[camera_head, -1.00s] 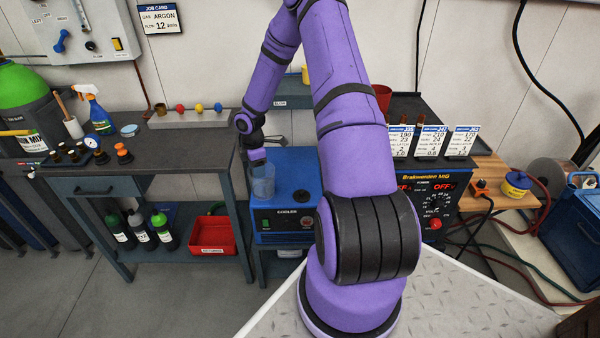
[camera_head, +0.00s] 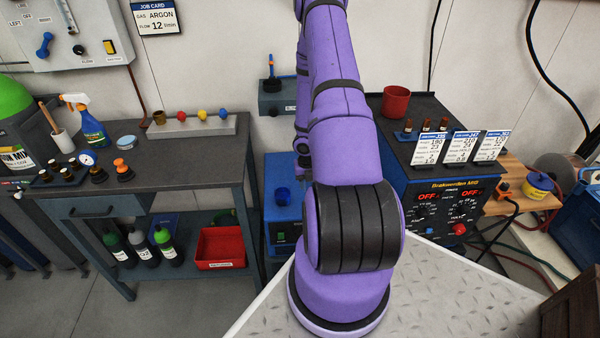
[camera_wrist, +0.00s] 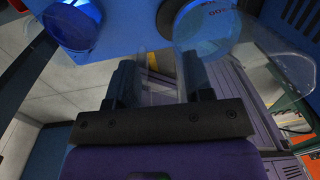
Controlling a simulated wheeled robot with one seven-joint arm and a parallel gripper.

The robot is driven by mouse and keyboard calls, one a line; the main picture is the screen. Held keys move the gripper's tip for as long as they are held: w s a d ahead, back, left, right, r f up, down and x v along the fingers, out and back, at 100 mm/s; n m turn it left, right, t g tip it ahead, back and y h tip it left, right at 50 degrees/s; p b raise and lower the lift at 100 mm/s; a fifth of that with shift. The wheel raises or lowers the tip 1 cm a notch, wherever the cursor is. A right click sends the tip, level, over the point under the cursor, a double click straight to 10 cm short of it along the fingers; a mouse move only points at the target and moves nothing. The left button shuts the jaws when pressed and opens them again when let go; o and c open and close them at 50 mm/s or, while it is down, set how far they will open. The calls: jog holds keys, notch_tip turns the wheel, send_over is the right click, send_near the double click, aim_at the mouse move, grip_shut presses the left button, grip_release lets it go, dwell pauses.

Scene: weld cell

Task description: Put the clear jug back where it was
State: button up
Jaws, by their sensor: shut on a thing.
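The clear jug (camera_wrist: 210,35) is in the upper right of the wrist view, see-through, with the blue cooler showing behind it. My gripper (camera_wrist: 158,80) is shut on it; the exact contact is hard to make out through the clear wall. In the head view my arm hides the gripper and the jug. The blue cooler (camera_head: 283,222) stands behind my arm, between bench and welder.
A bench (camera_head: 200,152) with spray bottle (camera_head: 92,122) and several small parts is left. A small wall shelf (camera_head: 280,103) holds a blue-handled tool. The welder (camera_head: 450,200) carries a red cup (camera_head: 396,102) and cards. The bench's front right top is clear.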

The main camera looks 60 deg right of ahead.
jog(key=shift+w+d+f, duration=0.85)
jog(key=shift+w+d, duration=0.85)
jog(key=shift+w, duration=0.4)
jog(key=shift+w+d+f, duration=0.8)
jog(key=shift+w+d, duration=0.85)
jog(key=shift+w, duration=0.45)
jog(key=shift+w+d+f, duration=0.85)
jog(key=shift+w+d, duration=0.85)
jog(key=shift+w, duration=0.4)
jog(key=shift+f, duration=0.15)
jog(key=o, duration=1.2)
jog(key=shift+w+a+r, duration=0.1)
jog(key=shift+r, duration=1.85)
jog(key=shift+w+a+r, duration=0.1)
jog(key=shift+r, duration=1.85)
